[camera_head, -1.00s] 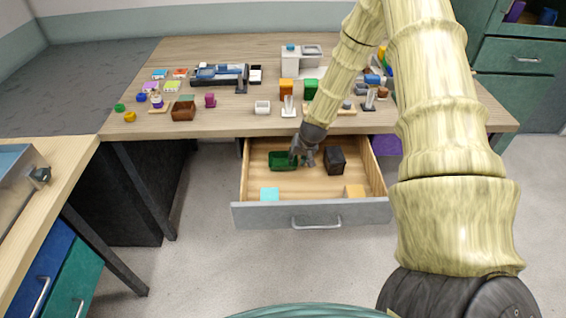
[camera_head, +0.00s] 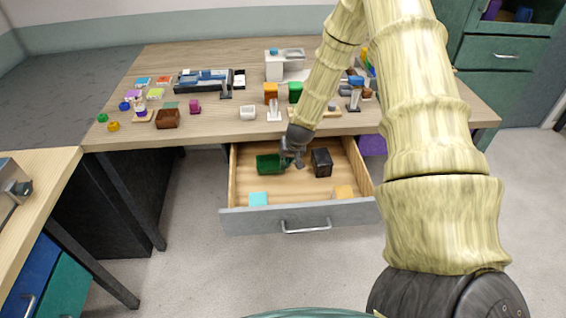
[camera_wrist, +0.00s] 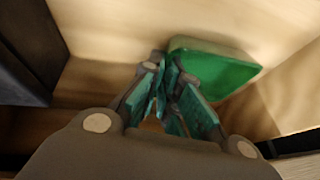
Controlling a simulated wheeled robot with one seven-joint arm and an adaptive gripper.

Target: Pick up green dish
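The green dish (camera_head: 268,166) is in the open drawer, toward its left side, and looks tilted. My gripper (camera_head: 285,160) reaches down into the drawer at the dish's right edge. In the wrist view the dish (camera_wrist: 218,68) lies just beyond and right of the fingertips. The fingers of my gripper (camera_wrist: 172,76) are close together and appear to pinch the dish's near edge. The fingers hide the exact contact.
The drawer (camera_head: 300,216) also holds a dark box (camera_head: 321,162) right of my gripper, a cyan block (camera_head: 258,198) and an orange block (camera_head: 344,192) near its front. The tabletop (camera_head: 215,140) above carries many small items.

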